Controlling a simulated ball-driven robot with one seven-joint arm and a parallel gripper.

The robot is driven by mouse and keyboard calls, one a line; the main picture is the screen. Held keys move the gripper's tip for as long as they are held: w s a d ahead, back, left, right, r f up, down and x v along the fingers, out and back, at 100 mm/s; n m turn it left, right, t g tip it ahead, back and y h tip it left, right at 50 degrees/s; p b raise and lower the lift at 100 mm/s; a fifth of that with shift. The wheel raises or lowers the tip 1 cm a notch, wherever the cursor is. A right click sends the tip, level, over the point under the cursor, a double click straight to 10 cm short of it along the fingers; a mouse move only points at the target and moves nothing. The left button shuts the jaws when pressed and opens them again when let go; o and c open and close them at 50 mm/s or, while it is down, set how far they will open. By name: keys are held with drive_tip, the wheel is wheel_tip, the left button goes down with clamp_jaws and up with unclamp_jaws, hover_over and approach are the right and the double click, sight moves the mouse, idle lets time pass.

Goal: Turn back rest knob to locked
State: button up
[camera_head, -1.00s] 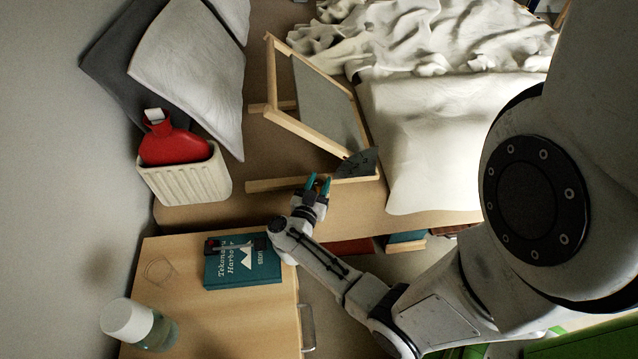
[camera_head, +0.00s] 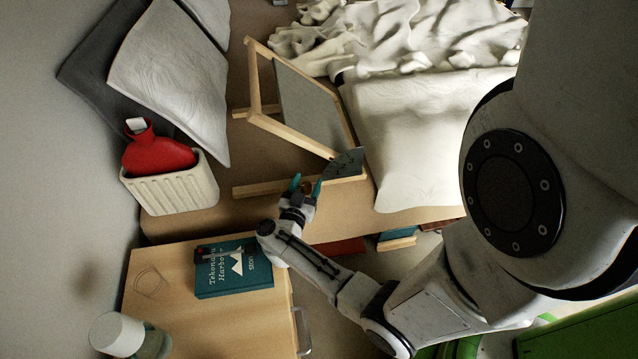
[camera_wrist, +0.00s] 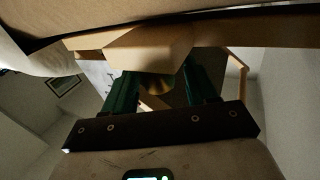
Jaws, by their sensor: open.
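The back rest (camera_head: 295,135) is a wooden frame with a grey panel, propped at a tilt on the bed. A dark grey plate with markings (camera_head: 346,163) sits at its near lower corner; the markings are too small to read. A small brass knob (camera_head: 306,187) is at the near rail, partly hidden by my gripper (camera_head: 306,184). My gripper is open, with one teal finger on each side of the knob. In the wrist view the brass knob (camera_wrist: 158,97) shows between the fingers of my gripper (camera_wrist: 161,84), below a wooden block. I cannot tell whether they touch.
A bedside cabinet (camera_head: 265,325) stands near, holding a teal book (camera_head: 233,278) and a white-capped bottle (camera_head: 120,335).

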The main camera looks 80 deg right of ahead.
wheel_tip(320, 180, up, 3)
drive_tip(key=shift+f+p, duration=0.1)
drive_tip(key=shift+p, duration=0.45)
drive_tip(key=s+a+r+p, duration=0.4)
drive_tip(key=s+a+r, duration=0.3)
drive_tip(key=s, duration=0.5)
wheel_tip(320, 180, up, 3)
drive_tip(key=shift+a+f, duration=0.1)
drive_tip(key=shift+a, duration=0.05)
